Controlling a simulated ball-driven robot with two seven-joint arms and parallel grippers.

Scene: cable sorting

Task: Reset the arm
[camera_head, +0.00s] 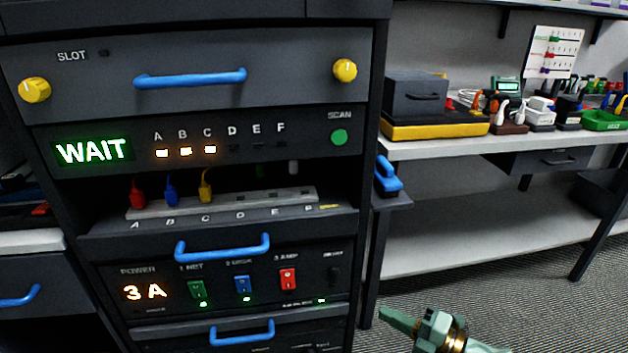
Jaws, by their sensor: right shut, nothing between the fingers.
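My right gripper (400,321) is at the bottom right, in front of the floor and to the right of the dark cabinet (366,250). It is shut and empty, its pale green fingers pointing left. It touches nothing that I can see. My left gripper is out of view. In the cabinet, a grey strip (262,198) marked A to F holds a red plug (137,193), a blue plug (171,190) and a yellow plug (205,186) at A, B and C. The display (93,151) reads WAIT, and lamps A, B and C are lit.
Blue handles (190,78) and yellow knobs (345,70) stick out from the cabinet front. A blue-handled object (387,176) sits on a side ledge. A workbench (440,147) with boxes and tools stands at the right. Open floor (500,280) lies beneath it.

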